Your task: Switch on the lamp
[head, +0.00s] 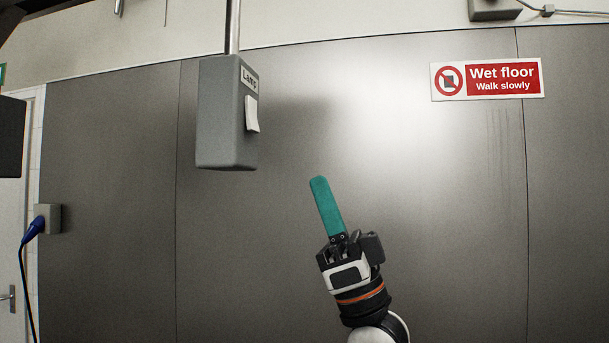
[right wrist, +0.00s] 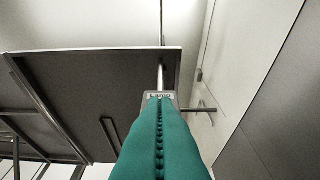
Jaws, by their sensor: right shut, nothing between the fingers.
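A grey switch box (head: 222,115) labelled "Lamp" hangs on a metal pole left of centre in the head view. A white rocker switch (head: 252,114) sits on its right-facing side. My right gripper (head: 319,183) has teal fingers pressed together, with nothing between them. It points up and slightly left, below and to the right of the box, apart from it. In the right wrist view the teal fingers (right wrist: 160,140) fill the lower middle, and the box's "Lamp" label (right wrist: 160,96) shows just beyond their tips; the rocker is hidden there. My left gripper is not in view.
A grey metal wall (head: 450,210) stands behind, with a red "Wet floor" sign (head: 487,79) at the right. A blue plug with a cable (head: 34,229) sits in a wall socket at the left. The space between gripper and box looks clear.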

